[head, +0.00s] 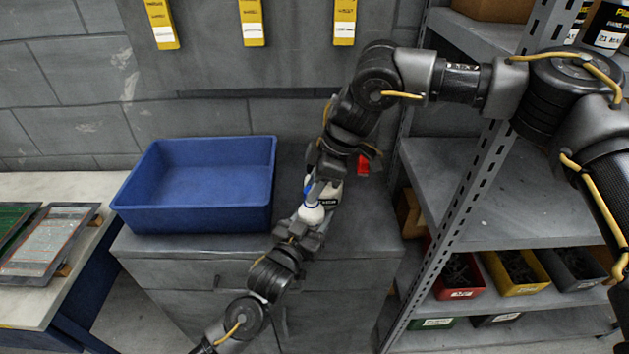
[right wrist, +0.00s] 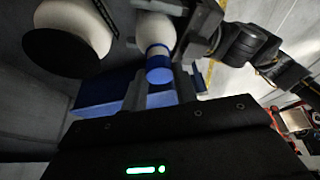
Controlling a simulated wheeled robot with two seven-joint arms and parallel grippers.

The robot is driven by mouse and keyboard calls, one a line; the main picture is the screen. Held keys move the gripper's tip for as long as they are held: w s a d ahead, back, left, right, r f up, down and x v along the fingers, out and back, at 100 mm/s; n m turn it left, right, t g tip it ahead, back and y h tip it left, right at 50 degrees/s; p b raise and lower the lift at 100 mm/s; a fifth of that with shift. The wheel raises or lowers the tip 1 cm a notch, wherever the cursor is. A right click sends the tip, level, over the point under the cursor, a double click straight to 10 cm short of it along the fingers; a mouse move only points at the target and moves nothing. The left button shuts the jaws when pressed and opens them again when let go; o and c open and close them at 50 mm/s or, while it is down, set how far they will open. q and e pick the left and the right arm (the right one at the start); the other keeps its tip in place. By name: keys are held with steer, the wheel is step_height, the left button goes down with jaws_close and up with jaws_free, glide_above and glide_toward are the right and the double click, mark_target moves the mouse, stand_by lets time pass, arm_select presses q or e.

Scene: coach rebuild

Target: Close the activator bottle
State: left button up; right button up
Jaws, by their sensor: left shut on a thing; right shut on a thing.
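A small white bottle (head: 312,213) is between my two grippers above the grey cabinet; it also shows in the right wrist view (right wrist: 155,30). My left gripper (head: 300,232) is shut on the bottle's body from below in the head view. My right gripper (right wrist: 160,88) is shut on the blue cap (right wrist: 160,73) at the bottle's narrow end. The cap and bottle are in line and close together. A pale band shows between the blue parts, and I cannot tell whether the cap is fully seated.
A larger white container with a black part (right wrist: 75,40) is close beside the small bottle. An empty blue bin (head: 195,220) stands on the cabinet (head: 345,240), left of my grippers. A red object (head: 363,165) is behind. A metal shelf with coloured bins (head: 515,270) stands right.

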steer(key=shift+f, duration=0.55)
stand_by(0.5)
steer(key=o, duration=0.9)
steer(key=shift+o, duration=0.2)
steer(key=shift+r, duration=0.15)
steer(key=shift+r, duration=2.15)
steer(key=shift+c, duration=0.4)
